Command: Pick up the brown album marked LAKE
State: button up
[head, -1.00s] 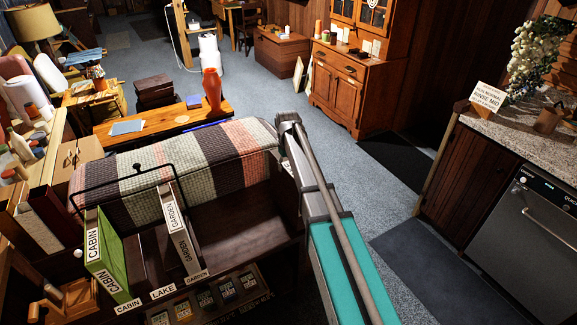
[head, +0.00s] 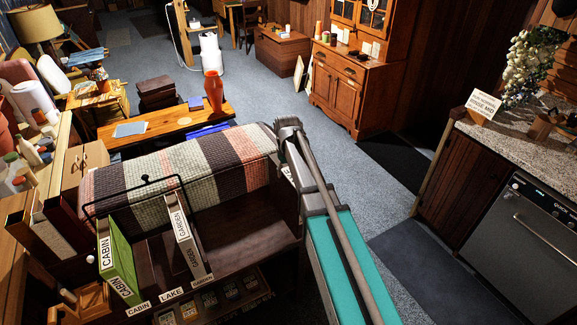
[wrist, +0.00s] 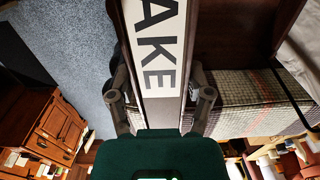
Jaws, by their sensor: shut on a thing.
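In the wrist view, the brown album (wrist: 158,108) has a white spine label reading "AKE", with its first letter out of frame. My gripper (wrist: 163,97) is shut on it, one finger on each side. A rack (head: 240,225) there has front labels CABIN, LAKE and GARDEN. The slot above LAKE looks empty, between the green CABIN album (head: 119,262) and the GARDEN album (head: 190,245).
A striped blanket (head: 200,165) lies along the back of the rack. Behind it stands a wooden bench (head: 185,122) with a red vase (head: 213,92). At right are a stone-topped counter (head: 530,140) and a dishwasher (head: 525,240).

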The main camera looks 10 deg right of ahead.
jog(key=s+a+r+p, duration=0.1)
jog(key=s+r+p, duration=0.1)
jog(key=s, duration=0.5)
jog(key=shift+a+r+p, duration=0.3)
jog(key=shift+r, duration=0.3)
